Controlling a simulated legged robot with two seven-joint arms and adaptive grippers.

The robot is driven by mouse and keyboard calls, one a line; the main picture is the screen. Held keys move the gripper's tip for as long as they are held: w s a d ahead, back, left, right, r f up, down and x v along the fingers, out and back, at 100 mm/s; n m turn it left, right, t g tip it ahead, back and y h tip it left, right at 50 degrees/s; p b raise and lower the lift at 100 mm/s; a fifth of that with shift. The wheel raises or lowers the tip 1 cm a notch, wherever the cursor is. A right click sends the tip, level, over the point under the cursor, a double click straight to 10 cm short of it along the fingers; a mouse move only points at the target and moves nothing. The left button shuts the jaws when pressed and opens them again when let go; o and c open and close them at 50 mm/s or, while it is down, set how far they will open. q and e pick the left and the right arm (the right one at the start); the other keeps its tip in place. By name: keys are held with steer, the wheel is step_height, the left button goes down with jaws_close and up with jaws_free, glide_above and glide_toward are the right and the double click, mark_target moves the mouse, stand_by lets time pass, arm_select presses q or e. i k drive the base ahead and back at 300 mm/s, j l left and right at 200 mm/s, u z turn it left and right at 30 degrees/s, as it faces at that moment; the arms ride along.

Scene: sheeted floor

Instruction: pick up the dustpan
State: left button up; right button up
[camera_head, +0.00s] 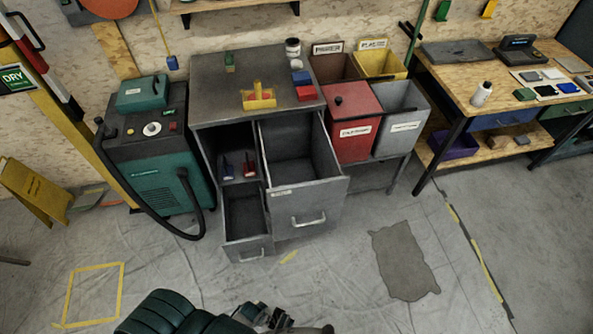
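I cannot make out a dustpan for certain. Flat grey-green and reddish pieces (90,198) lie on the floor at the left by the wall, between the yellow folded sign and the green machine. They are too small to identify. My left gripper (278,318) shows at the bottom edge, at the end of a dark green arm, over the floor in front of the cabinet. Its fingers are small and partly cut off, so its opening cannot be told. Nothing is clearly held in it. My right gripper is not in view.
A grey metal cabinet (215,95) stands in the middle with two drawers pulled out. A green machine (160,180) with a black hose is left of it. Bins (352,118) and a workbench (465,85) are at right. A grey patch (403,262) lies on the otherwise clear front floor.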

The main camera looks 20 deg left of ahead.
mark_target(258, 98)
steer(key=u, duration=0.75)
steer(key=l+u, duration=0.1)
steer(key=u, duration=0.15)
steer(key=i+l+u, duration=0.1)
steer(key=u, duration=0.2)
